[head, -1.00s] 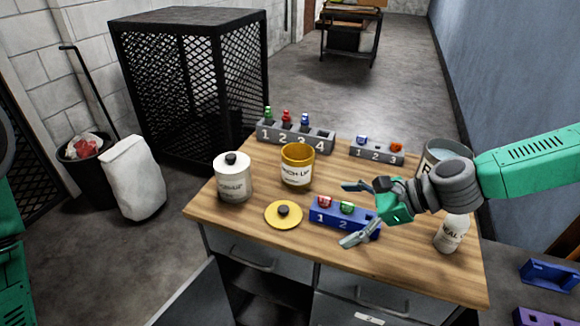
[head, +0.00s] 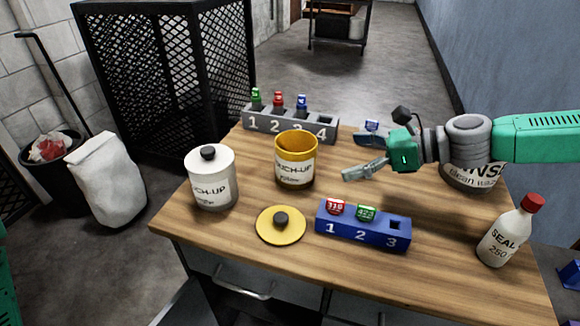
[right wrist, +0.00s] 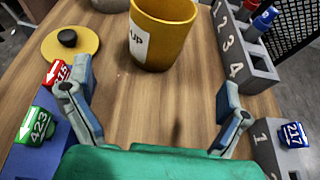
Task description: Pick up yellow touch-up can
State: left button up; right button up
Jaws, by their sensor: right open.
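The yellow touch-up can (head: 295,162) stands upright and open-topped on the wooden table, its label facing front. It also shows in the right wrist view (right wrist: 163,36), ahead of the fingers. Its yellow lid (head: 281,226) with a black knob lies flat on the table in front of it. My right gripper (head: 362,154) is open and empty, to the right of the can and apart from it. In the right wrist view my right gripper's fingers (right wrist: 155,98) are spread wide with bare table between them. My left gripper is not in view.
A white touch-up can (head: 211,180) with a lid stands left. A blue numbered rack (head: 362,229) is in front, and a grey numbered rack (head: 290,126) is behind. A seal bottle (head: 507,232) stands right, near a rinse container (head: 472,173). Bare tabletop lies right of the yellow can.

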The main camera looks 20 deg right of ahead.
aim_at(314, 160)
jog(key=x, duration=0.2)
jog(key=b+x, duration=0.1)
jog(key=x, duration=0.1)
jog(key=shift+d+f+b, duration=0.2)
jog(key=shift+f+b, duration=0.1)
jog(key=shift+f, duration=0.1)
jog(key=a, duration=0.1)
jog(key=w+a, duration=0.1)
jog(key=a, duration=0.1)
jog(key=w+a, duration=0.1)
jog(key=shift+a+f, duration=0.25)
jog(key=shift+a, duration=0.1)
jog(key=shift+w+a+f+b, duration=0.55)
jog(key=shift+w+a+f, duration=0.3)
jog(key=shift+w, duration=0.1)
jog(key=shift+w+d+f, duration=0.15)
jog(key=shift+w+f, duration=0.05)
jog(key=shift+w, duration=0.1)
jog(key=shift+s+a+r, duration=0.1)
jog(key=shift+a, duration=0.45)
jog(key=c, duration=0.6)
jog(key=shift+a+r, duration=0.1)
jog(key=shift+a, duration=0.15)
jog(key=c, duration=0.9)
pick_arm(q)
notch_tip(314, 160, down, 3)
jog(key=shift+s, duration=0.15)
pick_arm(e)
jog(key=shift+d, duration=0.15)
